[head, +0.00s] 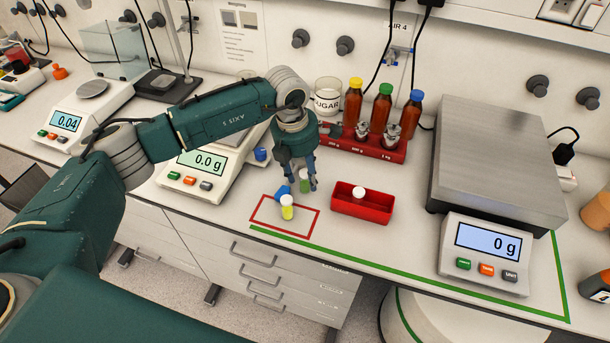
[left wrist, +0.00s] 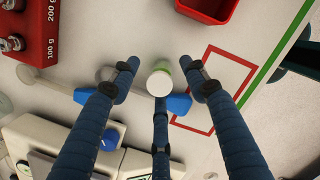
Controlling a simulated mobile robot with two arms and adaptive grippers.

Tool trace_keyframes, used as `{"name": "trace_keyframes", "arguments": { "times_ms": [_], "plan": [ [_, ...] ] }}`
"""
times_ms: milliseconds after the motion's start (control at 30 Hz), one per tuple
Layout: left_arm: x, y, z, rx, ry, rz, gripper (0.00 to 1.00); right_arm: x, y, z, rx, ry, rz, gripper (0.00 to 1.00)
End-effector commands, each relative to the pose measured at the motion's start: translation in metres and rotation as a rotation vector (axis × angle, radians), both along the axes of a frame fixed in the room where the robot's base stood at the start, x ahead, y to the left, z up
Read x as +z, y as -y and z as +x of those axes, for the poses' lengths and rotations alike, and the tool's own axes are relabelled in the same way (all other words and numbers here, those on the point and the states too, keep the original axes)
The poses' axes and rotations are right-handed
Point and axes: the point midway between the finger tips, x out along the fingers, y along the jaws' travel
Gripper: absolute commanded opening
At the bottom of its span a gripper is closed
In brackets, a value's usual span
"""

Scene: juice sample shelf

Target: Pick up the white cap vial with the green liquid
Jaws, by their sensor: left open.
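The vial with the green liquid (head: 305,182) stands on the bench, partly hidden behind my left gripper's fingers in the head view. In the left wrist view its white cap (left wrist: 160,84) shows from above, with a sliver of green beside it. My left gripper (head: 302,180) points down over it. Its blue fingers (left wrist: 159,75) are spread open around the cap, with no clear contact visible. A white-capped vial with yellow liquid (head: 287,209) stands close by, at the red outline. My right gripper is not in view.
A blue object (head: 281,191) lies beside the vials and reaches past a finger in the left wrist view (left wrist: 178,104). A red tray (head: 376,210) with a white-capped vial (head: 358,193) is to the right.

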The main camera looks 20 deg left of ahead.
Motion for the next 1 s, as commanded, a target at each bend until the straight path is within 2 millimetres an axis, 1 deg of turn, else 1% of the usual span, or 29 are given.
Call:
{"name": "trace_keyframes", "arguments": {
  "times_ms": [100, 267, 300, 367, 400, 467, 500, 533, 867, 1000],
  "plan": [
    [-0.005, 0.0004, 0.0003, 0.0, -0.001, 0.001, 0.45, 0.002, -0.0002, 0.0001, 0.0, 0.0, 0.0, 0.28],
    [-0.0056, 0.0005, 0.0004, -0.001, 0.001, 0.001, 0.45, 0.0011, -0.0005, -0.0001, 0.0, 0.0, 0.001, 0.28],
    [-0.0056, 0.0005, 0.0004, -0.001, 0.0, 0.0, 0.41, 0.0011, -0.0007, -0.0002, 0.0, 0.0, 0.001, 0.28],
    [-0.0055, 0.0005, 0.0005, -0.001, 0.0, 0.0, 0.29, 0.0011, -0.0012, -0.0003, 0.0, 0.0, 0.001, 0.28],
    [-0.0054, 0.0005, 0.0005, -0.001, 0.0, 0.0, 0.21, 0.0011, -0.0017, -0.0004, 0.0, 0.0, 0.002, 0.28],
    [-0.0053, 0.0006, 0.0004, -0.001, 0.0, 0.0, 0.09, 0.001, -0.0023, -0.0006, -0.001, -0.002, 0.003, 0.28],
    [-0.0053, 0.0006, 0.0004, -0.001, 0.0, 0.0, 0.01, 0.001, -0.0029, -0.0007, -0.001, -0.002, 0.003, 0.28],
    [-0.0053, 0.0006, 0.0004, -0.001, 0.0, 0.0, 0.0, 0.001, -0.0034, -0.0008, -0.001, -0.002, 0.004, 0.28],
    [-0.0047, 0.0006, 0.0006, -0.001, 0.001, -0.001, 0.0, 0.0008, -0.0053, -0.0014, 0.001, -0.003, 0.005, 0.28],
    [-0.0004, 0.0008, 0.0011, -0.001, 0.002, 0.0, 0.0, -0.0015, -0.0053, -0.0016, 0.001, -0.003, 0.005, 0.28]
  ]
}}
